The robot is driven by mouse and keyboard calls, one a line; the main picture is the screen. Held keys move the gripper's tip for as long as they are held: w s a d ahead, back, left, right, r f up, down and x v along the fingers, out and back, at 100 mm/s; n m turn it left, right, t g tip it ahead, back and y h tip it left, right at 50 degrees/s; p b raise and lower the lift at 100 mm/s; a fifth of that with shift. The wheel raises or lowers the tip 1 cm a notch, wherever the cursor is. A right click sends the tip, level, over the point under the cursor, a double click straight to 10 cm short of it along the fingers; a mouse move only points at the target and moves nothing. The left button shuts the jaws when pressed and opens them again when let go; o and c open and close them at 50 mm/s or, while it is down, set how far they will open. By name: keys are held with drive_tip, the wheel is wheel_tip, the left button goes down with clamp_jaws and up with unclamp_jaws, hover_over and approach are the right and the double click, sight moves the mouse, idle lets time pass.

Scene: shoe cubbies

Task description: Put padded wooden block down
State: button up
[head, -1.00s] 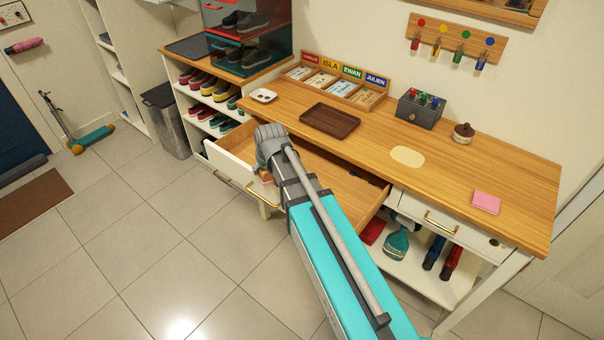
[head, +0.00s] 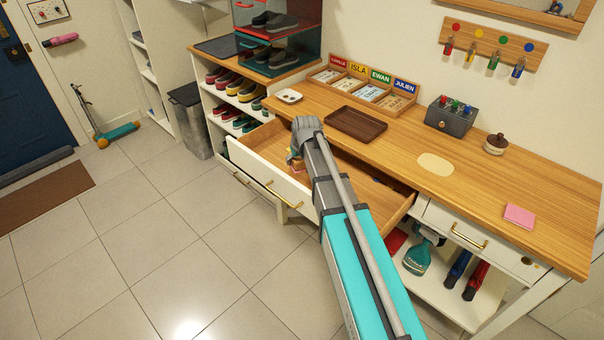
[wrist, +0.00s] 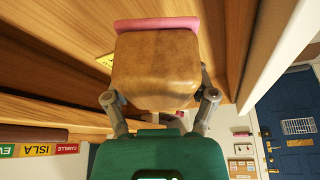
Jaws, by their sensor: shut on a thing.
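The padded wooden block (wrist: 157,72) is a brown wooden block with a pink pad on its far face in the wrist view. My gripper (wrist: 160,98) is shut on it, with one finger on each side. In the head view a small part of the block (head: 297,165) shows beside my wrist, above the open drawer (head: 275,150). My arm hides most of the gripper there. I cannot tell whether the block touches the drawer floor.
The wooden desktop (head: 400,145) carries a brown tray (head: 356,123), a grey box with coloured knobs (head: 450,115) and a pink pad of notes (head: 519,215). A name-labelled organizer (head: 375,85) stands at the back. The visible drawer floor is mostly bare.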

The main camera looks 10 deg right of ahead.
sight(301, 174)
drive_tip(key=shift+w+d+f+b, duration=0.25)
drive_tip(key=shift+w+f+b, duration=0.25)
drive_tip(key=shift+f, duration=0.1)
drive_tip(key=shift+w+d+f+b, duration=0.25)
drive_tip(key=shift+w+f+b, duration=0.2)
drive_tip(key=shift+f, duration=0.2)
drive_tip(key=shift+w+d+f+b, duration=0.25)
drive_tip(key=shift+w+f+b, duration=0.15)
drive_tip(key=shift+f+b, duration=0.2)
drive_tip(key=shift+w+d+f+b, duration=0.1)
drive_tip(key=shift+w+f+b, duration=0.25)
drive_tip(key=shift+f+b, duration=1.6)
drive_tip(key=shift+f, duration=0.05)
drive_tip(key=shift+f, duration=0.1)
drive_tip(key=o, duration=1.2)
drive_tip(key=shift+r, duration=0.2)
drive_tip(key=p+v, duration=1.1)
drive_tip(key=v, duration=0.1)
drive_tip(key=shift+d+f, duration=0.1)
